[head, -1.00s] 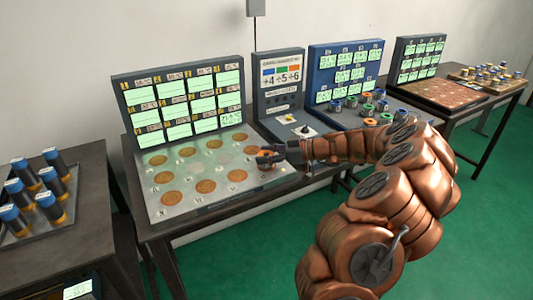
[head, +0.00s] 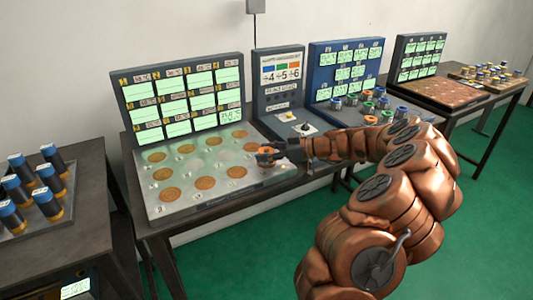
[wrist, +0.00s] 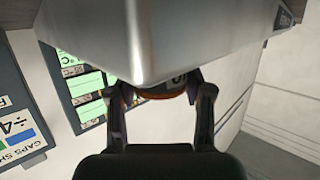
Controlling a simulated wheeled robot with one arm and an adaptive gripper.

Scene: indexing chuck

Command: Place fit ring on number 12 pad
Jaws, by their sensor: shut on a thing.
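My gripper (head: 267,154) is shut on the orange-topped fit ring (head: 267,150). It holds the ring over the front right corner of the pad board (head: 215,200). The board has rows of round copper pads, such as this front-row pad (head: 236,172). The place at the right end of the front row, where the number 12 pad seems to lie, is hidden by my gripper and the ring. I cannot tell whether the ring touches it. In the wrist view, the ring (wrist: 163,93) shows between the two fingers, partly covered by a grey metallic shape.
A display panel (head: 180,95) stands behind the board; its lower right screen shows text. A selector panel (head: 279,80) is right of it. Farther right, several coloured rings (head: 368,108) sit before a blue panel (head: 346,68). Blue-capped cylinders (head: 50,175) stand at left.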

